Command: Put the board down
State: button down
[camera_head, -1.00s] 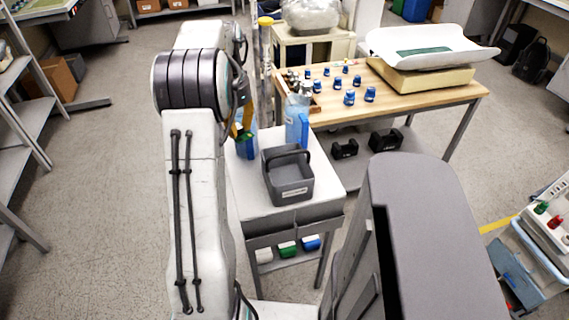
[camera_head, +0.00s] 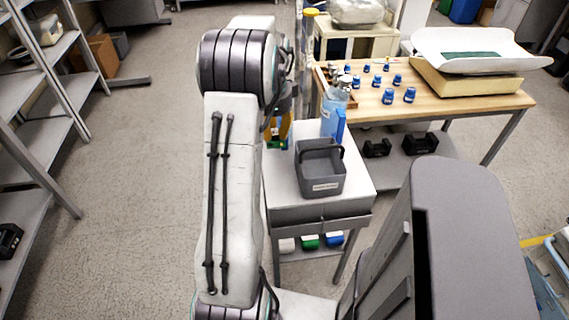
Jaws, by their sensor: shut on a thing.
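My arm fills the left middle of the head view and hides most of my gripper (camera_head: 280,134), which is low over the left back edge of the small white-topped cart (camera_head: 284,187). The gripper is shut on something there. Only small yellow, green and blue bits show beside the arm, with a bit of green, likely the board (camera_head: 275,145), at the lower end. I cannot tell whether it touches the cart top.
A grey handled bin (camera_head: 320,183) and a blue upright item (camera_head: 333,122) stand on the cart. Behind is a wooden table (camera_head: 450,107) with several blue-capped bottles (camera_head: 388,97) and a white scale tray (camera_head: 505,45). Shelves (camera_head: 40,150) stand at left; open floor (camera_head: 135,170) lies between.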

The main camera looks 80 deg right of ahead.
jog(key=p, duration=0.3)
send_over(276, 173)
notch_tip(276, 173, down, 10)
jog(key=shift+a+r, duration=0.1)
jog(key=shift+r, duration=0.1)
jog(key=shift+f, duration=2.45)
jog(key=c, duration=1.2)
grip_release()
jog(key=r+b, duration=0.1)
jog(key=r, duration=0.3)
jog(key=r+b, duration=0.1)
jog(key=r, duration=0.3)
jog(key=r+b, duration=0.2)
jog(key=r, duration=0.2)
jog(key=shift+a, duration=0.3)
